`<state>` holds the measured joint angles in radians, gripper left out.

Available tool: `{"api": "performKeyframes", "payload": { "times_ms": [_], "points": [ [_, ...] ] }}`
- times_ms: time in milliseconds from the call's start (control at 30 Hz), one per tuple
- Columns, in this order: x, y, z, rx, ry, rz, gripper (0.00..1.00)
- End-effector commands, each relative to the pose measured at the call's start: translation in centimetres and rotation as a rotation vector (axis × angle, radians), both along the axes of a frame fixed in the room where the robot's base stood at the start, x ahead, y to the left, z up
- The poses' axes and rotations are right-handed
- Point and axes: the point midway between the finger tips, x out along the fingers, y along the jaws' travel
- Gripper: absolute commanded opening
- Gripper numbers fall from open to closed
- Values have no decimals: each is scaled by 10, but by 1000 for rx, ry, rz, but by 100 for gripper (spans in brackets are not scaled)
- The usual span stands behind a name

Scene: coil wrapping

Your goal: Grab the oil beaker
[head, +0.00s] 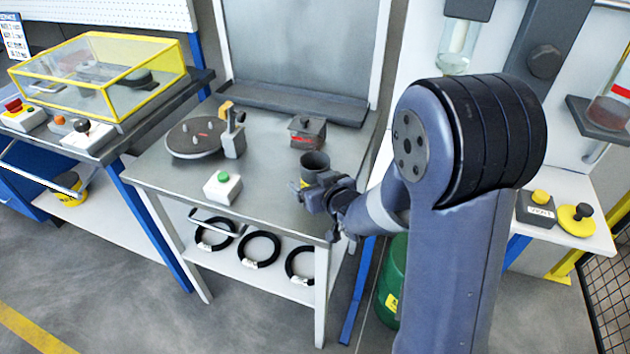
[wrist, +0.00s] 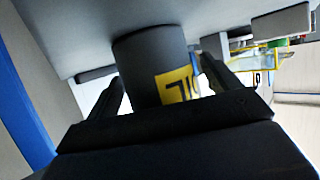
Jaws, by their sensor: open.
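The oil beaker is a dark grey cylinder (head: 315,163) with a yellow label, upright near the right front of the middle metal table (head: 262,178). My gripper (head: 308,190) is at the beaker's near side, low over the table. In the wrist view the beaker (wrist: 150,62) stands between the two open fingers of my gripper (wrist: 160,88), with its yellow label facing right. A gap shows on its left side; whether the right finger touches it I cannot tell. The gripper hides the lower part of the beaker in the head view.
On the table are a turntable (head: 193,138) with a clamp post, a green button box (head: 222,188) and a dark box with a red mark (head: 307,132). Black coils (head: 259,250) lie on the shelf below. A green drum (head: 394,275) stands on the floor at right.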

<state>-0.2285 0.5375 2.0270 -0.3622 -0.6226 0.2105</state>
Motion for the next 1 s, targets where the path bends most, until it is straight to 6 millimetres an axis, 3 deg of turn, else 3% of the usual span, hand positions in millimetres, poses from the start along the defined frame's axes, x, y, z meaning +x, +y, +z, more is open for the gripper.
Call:
{"api": "performKeyframes", "payload": {
  "times_ms": [133, 800, 1000],
  "points": [
    [0, 0, 0, 0, 0, 0, 83],
    [0, 0, 0, 0, 0, 0, 29],
    [0, 0, 1, 1, -2, 0, 28]
  ]
}}
